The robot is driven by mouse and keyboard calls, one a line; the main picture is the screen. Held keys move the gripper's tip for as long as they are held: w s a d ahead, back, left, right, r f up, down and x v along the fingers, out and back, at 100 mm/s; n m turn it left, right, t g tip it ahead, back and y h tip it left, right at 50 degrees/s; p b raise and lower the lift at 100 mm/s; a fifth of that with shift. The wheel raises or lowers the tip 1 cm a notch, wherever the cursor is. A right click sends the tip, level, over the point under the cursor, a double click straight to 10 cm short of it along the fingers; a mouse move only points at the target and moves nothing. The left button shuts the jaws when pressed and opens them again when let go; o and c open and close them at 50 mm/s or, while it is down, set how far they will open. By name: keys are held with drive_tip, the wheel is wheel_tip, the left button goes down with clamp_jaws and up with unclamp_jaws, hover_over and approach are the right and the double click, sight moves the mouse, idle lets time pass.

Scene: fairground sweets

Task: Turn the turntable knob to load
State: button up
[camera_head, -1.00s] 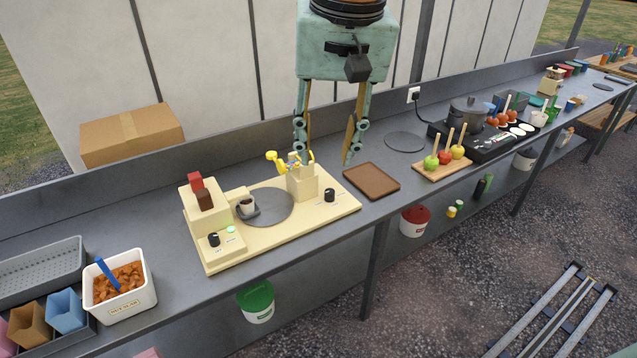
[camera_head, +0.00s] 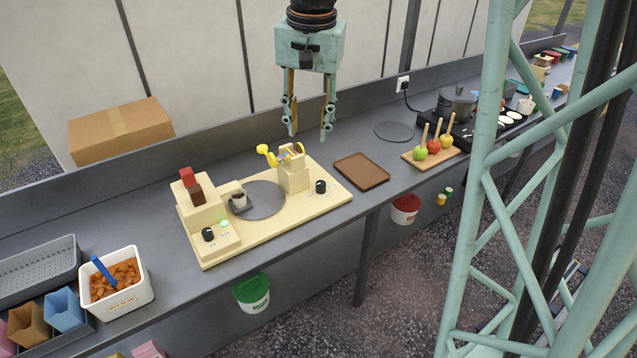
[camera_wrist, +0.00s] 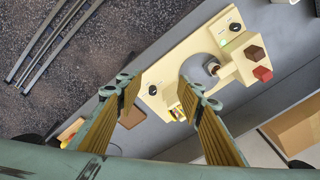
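The cream machine base (camera_head: 290,222) on the counter carries a grey round turntable (camera_head: 262,203). One black knob (camera_head: 320,186) stands on its right end; another (camera_head: 208,234) is at the front left beside a lit green button (camera_head: 223,223). The labels are too small to read, so I cannot tell which knob is the turntable's. My gripper (camera_head: 308,135) is open and empty, pointing down above and behind the machine's right end. In the wrist view, my gripper's fingers (camera_wrist: 164,92) are spread, with the right-end knob (camera_wrist: 152,89) seen between them. The gripper touches nothing.
A yellow-handled item (camera_head: 268,154) sits at the cream holder (camera_head: 293,177) near my gripper. A brown tray (camera_head: 361,171) lies to the right, then a board with apples on sticks (camera_head: 431,157). A cardboard box (camera_head: 121,130) is behind.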

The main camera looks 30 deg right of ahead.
drive_tip(key=w+d+f+m+p, duration=0.25)
drive_tip(key=w+d+f, duration=0.35)
drive_tip(key=w+f, duration=0.35)
drive_tip(key=m+g+p, duration=0.1)
drive_tip(key=m+g, duration=0.1)
drive_tip(key=m, duration=0.2)
hover_over(321, 183)
wheel_tip(321, 183, down, 12)
drive_tip(key=r, duration=0.1)
drive_tip(key=shift+w+f+n, duration=0.1)
drive_tip(key=shift+f+n, duration=0.15)
drive_tip(key=shift+f, duration=0.3)
drive_tip(key=shift+f, duration=0.15)
drive_tip(key=shift+f, duration=6.7)
drive_tip(key=c, duration=0.9)
